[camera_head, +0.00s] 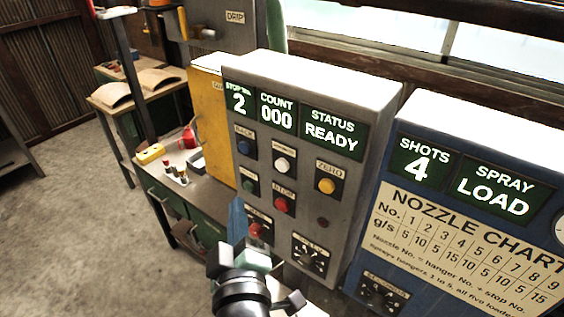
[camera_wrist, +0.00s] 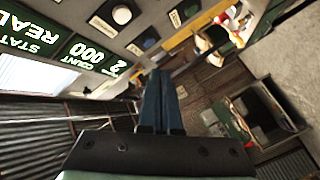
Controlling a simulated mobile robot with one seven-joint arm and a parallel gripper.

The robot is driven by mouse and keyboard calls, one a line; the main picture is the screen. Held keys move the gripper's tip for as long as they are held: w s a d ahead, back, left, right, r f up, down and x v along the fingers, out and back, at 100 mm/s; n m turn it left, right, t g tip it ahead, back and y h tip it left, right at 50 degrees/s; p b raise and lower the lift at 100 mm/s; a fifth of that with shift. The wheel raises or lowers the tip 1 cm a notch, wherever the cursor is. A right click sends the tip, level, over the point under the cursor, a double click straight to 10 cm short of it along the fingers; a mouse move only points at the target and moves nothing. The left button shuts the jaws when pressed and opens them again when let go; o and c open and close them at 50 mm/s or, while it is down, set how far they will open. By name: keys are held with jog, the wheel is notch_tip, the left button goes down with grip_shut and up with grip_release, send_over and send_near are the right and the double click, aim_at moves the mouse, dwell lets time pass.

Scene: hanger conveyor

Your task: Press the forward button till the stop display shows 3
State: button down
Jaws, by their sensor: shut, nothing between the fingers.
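The grey control panel (camera_head: 300,105) stands in front of me. Its stop display (camera_head: 239,101) shows 2. A blue button labelled BACK (camera_head: 245,147) is at the upper left; a white button (camera_head: 283,164) to its right has a label too small to read surely. The white button (camera_wrist: 122,14) and blue button (camera_wrist: 148,38) also show in the wrist view. My gripper (camera_head: 237,204) is shut and empty, its blue fingers (camera_wrist: 158,75) pointing up below the green button (camera_head: 249,186). I see no button clearly being touched.
The count display (camera_head: 277,113) shows 000 and the status display (camera_head: 332,134) READY. A yellow button (camera_head: 326,185), red button (camera_head: 281,205) and rotary knob (camera_head: 309,260) are on the panel. A blue spray panel (camera_head: 385,225) stands right. A bench (camera_head: 185,195) with small items is left.

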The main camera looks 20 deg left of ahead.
aim_at(281, 166)
jog(key=w+d+b, duration=0.2)
jog(key=w+d, duration=0.1)
jog(key=w, duration=0.5)
jog(key=shift+w+b, duration=0.15)
jog(key=shift+b, duration=0.15)
jog(key=shift+w+d, duration=0.1)
dwell(2.0)
jog(key=shift+w+d+b, duration=0.1)
jog(key=shift+w+b, duration=0.2)
jog(key=shift+b, duration=0.05)
